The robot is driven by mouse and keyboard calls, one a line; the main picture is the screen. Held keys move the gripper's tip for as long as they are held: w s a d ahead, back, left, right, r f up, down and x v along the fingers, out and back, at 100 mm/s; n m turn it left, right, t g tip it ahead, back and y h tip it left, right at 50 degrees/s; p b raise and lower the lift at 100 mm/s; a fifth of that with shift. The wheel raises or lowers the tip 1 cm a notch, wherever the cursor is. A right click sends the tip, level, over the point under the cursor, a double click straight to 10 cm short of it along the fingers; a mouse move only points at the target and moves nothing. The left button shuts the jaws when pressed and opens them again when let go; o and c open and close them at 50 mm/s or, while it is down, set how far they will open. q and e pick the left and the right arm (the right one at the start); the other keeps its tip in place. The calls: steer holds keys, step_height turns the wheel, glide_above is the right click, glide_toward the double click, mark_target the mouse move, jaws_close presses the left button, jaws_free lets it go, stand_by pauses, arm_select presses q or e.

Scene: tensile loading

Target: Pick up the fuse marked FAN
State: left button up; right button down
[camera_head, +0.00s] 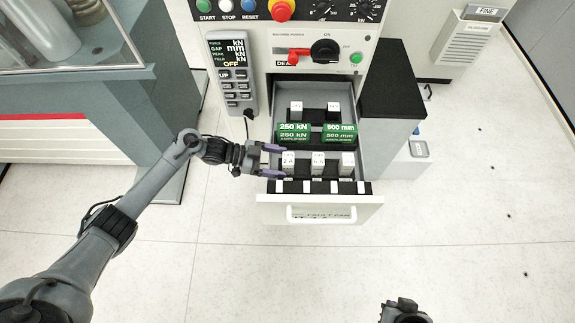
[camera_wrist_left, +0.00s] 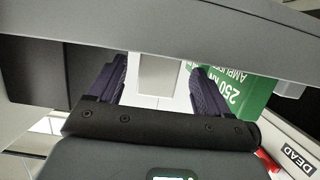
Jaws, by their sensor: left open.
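Several white fuses stand in the open drawer (camera_head: 263,204). The front row holds a left fuse (camera_head: 288,162), a middle fuse (camera_head: 318,163) and a right fuse (camera_head: 347,162); two more stand behind, one of them at the back left (camera_head: 296,108). Their markings are too small to read, so I cannot tell which is FAN. My left gripper (camera_head: 275,161) is open beside the left front fuse, fingers pointing right. In the left wrist view a white block (camera_wrist_left: 160,78) shows between the open fingers. My right gripper (camera_head: 403,311) is only partly in view at the bottom edge.
Green amplifier blocks, 250 kN (camera_head: 293,132) and 500 mm (camera_head: 340,132), stand between the fuse rows. A control pendant (camera_head: 231,75) hangs left of the drawer. A red lever (camera_head: 299,52) and black knob (camera_head: 324,50) are above. The floor in front is clear.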

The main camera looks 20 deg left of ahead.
mark_target(288, 164)
arm_select(q)
steer(key=b+x, duration=0.1)
steer(key=x, duration=0.3)
steer(key=shift+a+f, duration=0.1)
steer(key=shift+s+a, duration=0.1)
